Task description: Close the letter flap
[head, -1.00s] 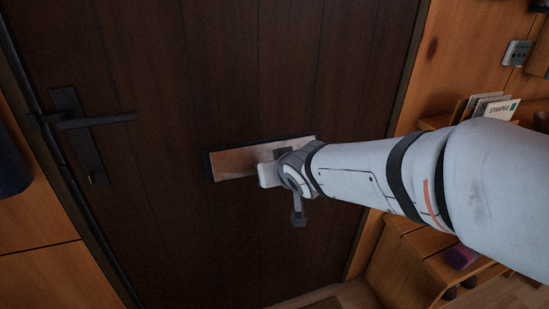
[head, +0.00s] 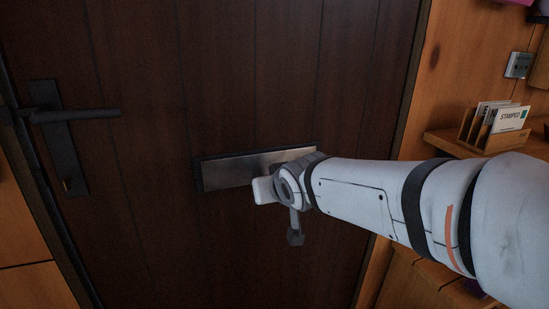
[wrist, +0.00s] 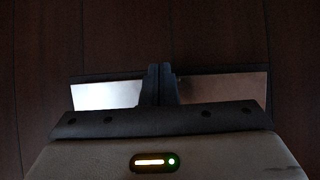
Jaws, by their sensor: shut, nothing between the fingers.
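The letter flap (head: 230,172) is a grey metal plate in a dark frame on the dark wooden door (head: 180,60). It looks close to flat against its frame, though its right part is hidden behind my wrist. In the wrist view the flap (wrist: 105,95) shows on both sides of my fingers, bright on the left and brownish on the right. My gripper (wrist: 160,72) is shut and empty, its fingertips in front of the flap's middle. I cannot tell whether they touch it.
A black door handle (head: 75,116) sticks out at the left of the door. On the right, a wooden letter holder with a card marked "STAMPED" (head: 510,117) stands on a shelf. A small switch plate (head: 518,65) is on the timber wall. The door below the flap is clear.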

